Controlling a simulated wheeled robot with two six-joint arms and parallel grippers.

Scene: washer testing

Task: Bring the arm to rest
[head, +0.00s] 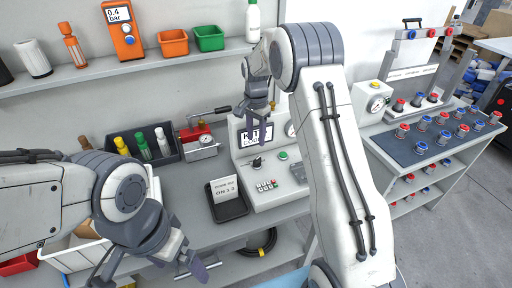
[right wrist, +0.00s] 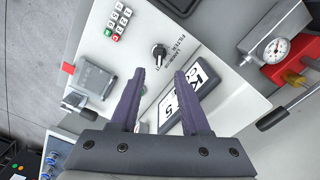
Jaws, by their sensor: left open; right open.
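My left gripper (head: 150,274) is at the bottom left of the head view, low in front of the bench, with its fingers spread and nothing seen between them. My right arm reaches up across the middle of the head view. My right gripper (head: 262,122) hangs in front of the light grey tester (head: 281,192) and partly hides its display. In the right wrist view my right gripper (right wrist: 160,76) is open and empty, its two purple fingers apart above the tester panel. The panel has a black knob (right wrist: 158,50), a keypad (right wrist: 118,22) and a display (right wrist: 188,103).
A black tray (head: 229,209) with a white card lies beside the tester. A red hand pump (head: 197,136) and a bottle caddy (head: 167,153) stand further left. A shelf (head: 150,65) runs above. On the right, a rack table (head: 400,150) holds red and blue parts.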

